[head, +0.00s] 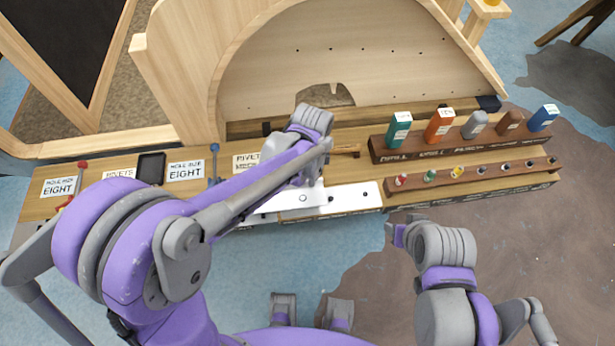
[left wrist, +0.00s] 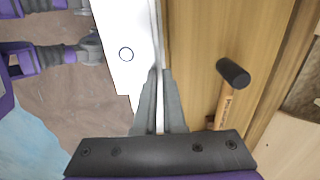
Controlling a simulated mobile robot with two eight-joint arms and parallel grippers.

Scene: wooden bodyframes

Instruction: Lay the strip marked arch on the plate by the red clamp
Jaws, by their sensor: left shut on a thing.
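My left gripper (head: 308,182) is over the white metal pieces at the bench's front edge. In the left wrist view its fingers (left wrist: 161,78) are shut on a thin white strip (left wrist: 159,115), seen edge-on. No arch mark is readable on it. The red clamp (head: 82,166) is at the far left of the bench, partly hidden by my left arm. No plate is visible beside it. My right gripper (head: 398,235) is off the bench's front; its opening is unclear.
A blue clamp (head: 214,150) stands between paper cards. A hammer (left wrist: 232,75) lies behind the strip. A dark rack (head: 450,146) with coloured blocks and a lower rack (head: 480,181) fill the bench's right. A wooden arched frame (head: 180,70) stands behind.

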